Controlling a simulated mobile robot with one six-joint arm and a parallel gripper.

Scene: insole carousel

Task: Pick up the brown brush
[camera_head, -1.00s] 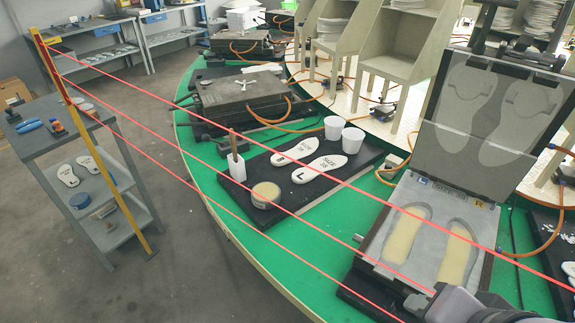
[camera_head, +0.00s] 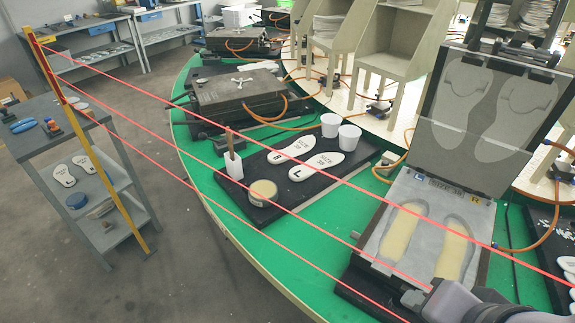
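The brown brush (camera_head: 230,143) stands upright in a narrow white holder (camera_head: 234,165) on a black mat (camera_head: 258,160), on the green carousel top. Only its brown handle shows; its lower end is hidden inside the holder. A round tan-lidded tub (camera_head: 263,192) stands just in front of the holder. Part of my arm shows at the lower right, in front of the open mould and well apart from the brush. My gripper's fingers are not visible.
White insoles (camera_head: 316,166) and two white cups (camera_head: 349,137) share the mat. An open mould (camera_head: 413,232) stands at right, a closed one (camera_head: 236,93) behind. Red lines cross the view from a yellow post (camera_head: 92,150). A grey shelf cart (camera_head: 55,128) stands at left.

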